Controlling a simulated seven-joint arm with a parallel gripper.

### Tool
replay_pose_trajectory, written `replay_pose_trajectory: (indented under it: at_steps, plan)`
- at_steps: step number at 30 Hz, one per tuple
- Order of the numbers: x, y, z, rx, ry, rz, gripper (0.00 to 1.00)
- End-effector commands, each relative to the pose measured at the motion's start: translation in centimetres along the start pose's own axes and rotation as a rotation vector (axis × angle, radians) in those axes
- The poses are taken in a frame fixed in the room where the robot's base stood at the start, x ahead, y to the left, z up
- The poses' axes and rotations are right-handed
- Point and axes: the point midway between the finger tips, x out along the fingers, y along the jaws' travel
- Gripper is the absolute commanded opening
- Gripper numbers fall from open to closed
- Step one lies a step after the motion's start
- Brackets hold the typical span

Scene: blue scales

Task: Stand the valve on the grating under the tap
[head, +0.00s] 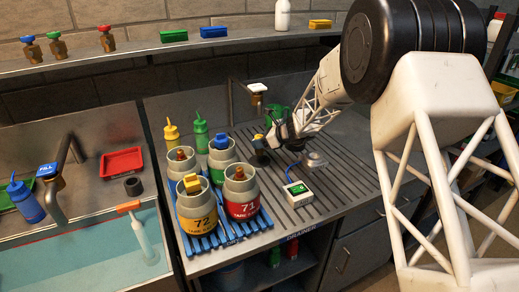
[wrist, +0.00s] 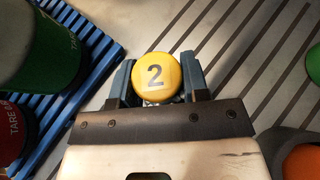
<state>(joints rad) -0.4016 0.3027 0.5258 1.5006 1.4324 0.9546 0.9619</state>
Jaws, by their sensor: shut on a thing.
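The valve (wrist: 156,73) shows in the wrist view as a round yellow cap marked 2, between the two dark fingers of my gripper (wrist: 157,84). Its lower body is hidden under the cap. In the head view my gripper (head: 268,140) is low over the ribbed metal drainer, right of the cylinders, and the yellow cap (head: 258,137) shows at its left. I cannot tell whether the valve touches the surface. A tap (head: 257,88) with a white top stands behind. The ribbed drainer (head: 345,178) shows; I cannot make out a separate grating under the tap.
Several cylinders, including yellow 72 (head: 197,215) and red 71 (head: 241,200), crowd a blue rack (head: 205,243) to the left. A green-screened box (head: 298,194) and a metal disc (head: 314,159) lie in front. Other valves (head: 107,40) stand on the shelf. The drainer's right side is clear.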

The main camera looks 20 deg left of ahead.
Motion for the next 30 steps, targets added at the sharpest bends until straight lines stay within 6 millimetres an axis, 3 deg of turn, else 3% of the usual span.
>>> replay_pose_trajectory:
  at_steps: [12,26,27,30]
  plan:
    - [1.6,0.0,-2.8,0.001,-0.001,-0.001,0.09]
    - [1.8,0.0,-3.2,0.0,0.0,0.0,0.09]
    - [1.8,0.0,-3.3,0.0,0.0,0.0,0.43]
    - [1.8,0.0,-3.3,0.0,0.0,0.0,0.59]
